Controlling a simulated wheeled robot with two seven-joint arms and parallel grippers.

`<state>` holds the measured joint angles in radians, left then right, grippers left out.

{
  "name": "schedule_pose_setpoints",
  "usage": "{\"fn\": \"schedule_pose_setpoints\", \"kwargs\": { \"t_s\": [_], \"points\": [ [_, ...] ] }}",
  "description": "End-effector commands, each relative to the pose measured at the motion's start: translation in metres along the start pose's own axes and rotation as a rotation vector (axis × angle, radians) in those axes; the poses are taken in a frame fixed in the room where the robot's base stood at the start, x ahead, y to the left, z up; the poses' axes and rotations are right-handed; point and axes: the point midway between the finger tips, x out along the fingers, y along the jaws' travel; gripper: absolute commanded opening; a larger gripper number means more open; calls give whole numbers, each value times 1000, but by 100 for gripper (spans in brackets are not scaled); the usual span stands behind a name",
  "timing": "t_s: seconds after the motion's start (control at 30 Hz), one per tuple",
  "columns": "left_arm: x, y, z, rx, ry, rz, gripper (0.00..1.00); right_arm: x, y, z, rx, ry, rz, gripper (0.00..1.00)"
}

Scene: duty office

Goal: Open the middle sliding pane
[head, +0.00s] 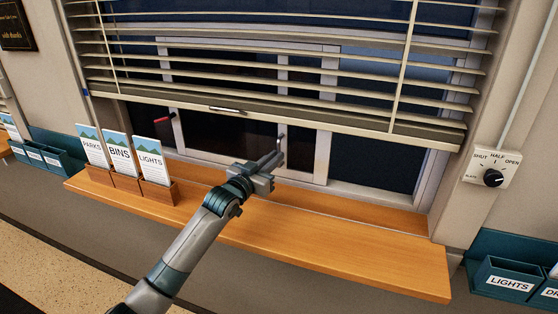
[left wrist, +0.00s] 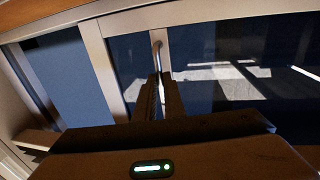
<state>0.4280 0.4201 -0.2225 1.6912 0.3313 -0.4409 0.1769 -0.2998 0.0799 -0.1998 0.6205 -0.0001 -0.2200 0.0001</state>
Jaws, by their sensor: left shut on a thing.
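The middle pane (head: 228,135) is dark glass in a pale frame, below the half-raised blind. An upright metal pull handle (head: 282,138) stands at the pane's right side. It also shows in the left wrist view (left wrist: 157,58), running down to my fingertips. My left gripper (head: 275,160) reaches over the sill to the handle's lower part. In the left wrist view its fingers (left wrist: 161,88) are close together around the handle's lower end, which they hide. My right gripper is in neither view.
The slatted blind (head: 270,60) hangs over the window's upper part. Upright leaflets in wooden holders (head: 127,184) stand on the left of the wooden sill (head: 330,240). A rotary switch (head: 493,177) is on the right wall. The right sill is clear.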

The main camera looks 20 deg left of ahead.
Motion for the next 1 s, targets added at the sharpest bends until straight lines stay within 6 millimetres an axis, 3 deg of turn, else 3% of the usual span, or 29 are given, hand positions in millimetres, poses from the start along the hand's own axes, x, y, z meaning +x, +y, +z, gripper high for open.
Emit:
{"fn": "schedule_pose_setpoints", "kwargs": {
  "t_s": [0.17,0.2,0.27,0.73,1.0],
  "points": [
    [0,-1,-1,1,1,-2,0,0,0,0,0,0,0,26],
    [0,-1,-1,1,1,-2,14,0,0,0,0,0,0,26],
    [0,-1,-1,1,1,-2,28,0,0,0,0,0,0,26],
    [-4,0,1,0,0,0,28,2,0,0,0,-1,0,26],
    [-31,0,3,1,1,0,28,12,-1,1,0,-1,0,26]
  ]
}}
